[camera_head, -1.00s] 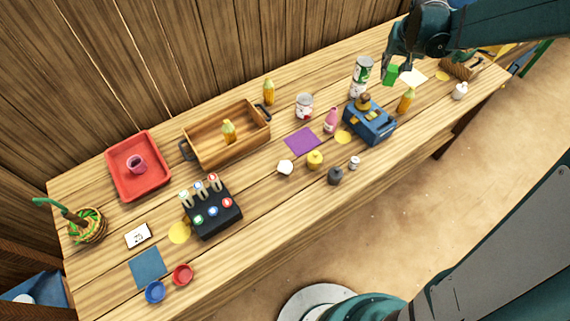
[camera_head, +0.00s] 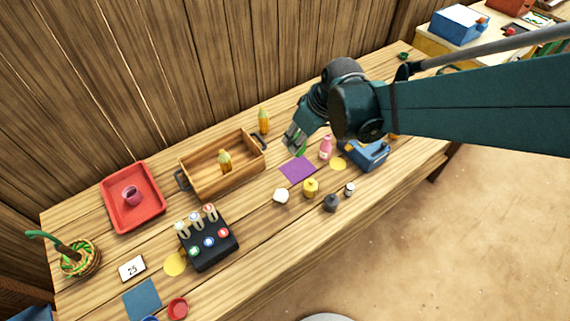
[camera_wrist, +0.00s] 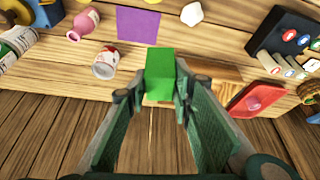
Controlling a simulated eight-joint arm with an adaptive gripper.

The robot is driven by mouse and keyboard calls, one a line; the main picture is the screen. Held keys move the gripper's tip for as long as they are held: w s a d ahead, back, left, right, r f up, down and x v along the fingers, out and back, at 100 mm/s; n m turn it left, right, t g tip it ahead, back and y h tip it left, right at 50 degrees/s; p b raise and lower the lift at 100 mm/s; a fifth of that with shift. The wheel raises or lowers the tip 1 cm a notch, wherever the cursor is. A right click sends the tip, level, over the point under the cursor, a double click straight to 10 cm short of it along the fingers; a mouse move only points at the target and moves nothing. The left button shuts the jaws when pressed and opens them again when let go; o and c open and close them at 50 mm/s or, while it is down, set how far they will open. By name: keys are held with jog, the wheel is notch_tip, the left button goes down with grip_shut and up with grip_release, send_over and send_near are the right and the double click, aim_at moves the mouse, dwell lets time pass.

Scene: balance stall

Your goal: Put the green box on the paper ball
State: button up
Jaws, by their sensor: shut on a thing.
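My gripper (camera_wrist: 157,95) is shut on the green box (camera_wrist: 159,72) in the wrist view and holds it above the table. In the head view my gripper (camera_head: 296,141) is over the back of the table, behind the purple square, with only a bit of the green box (camera_head: 302,150) showing. The paper ball (camera_head: 281,196) is a small white crumpled lump on the table, in front of and left of the purple square. It also shows in the wrist view (camera_wrist: 191,13), at the top, apart from the green box.
A purple square (camera_head: 297,170) lies beside the paper ball. A yellow weight (camera_head: 311,187) and a dark weight (camera_head: 331,203) stand to its right. A wooden crate (camera_head: 190,180) and a black rack (camera_head: 213,252) stand to its left. A pink bottle (camera_head: 325,148) stands near my gripper.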

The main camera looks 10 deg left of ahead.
jog(key=s+a+n+g, duration=0.1)
jog(key=s+a+n, duration=0.1)
jog(key=s+a, duration=0.35)
send_over(281, 193)
jog(key=shift+n, duration=0.3)
jog(key=shift+f, duration=2.6)
jog(key=shift+f, duration=0.1)
jog(key=shift+f+b, duration=0.5)
jog(key=shift+f, duration=2.35)
jog(key=shift+f+b, duration=0.4)
jog(key=shift+f, duration=1.7)
jog(key=shift+f, duration=0.1)
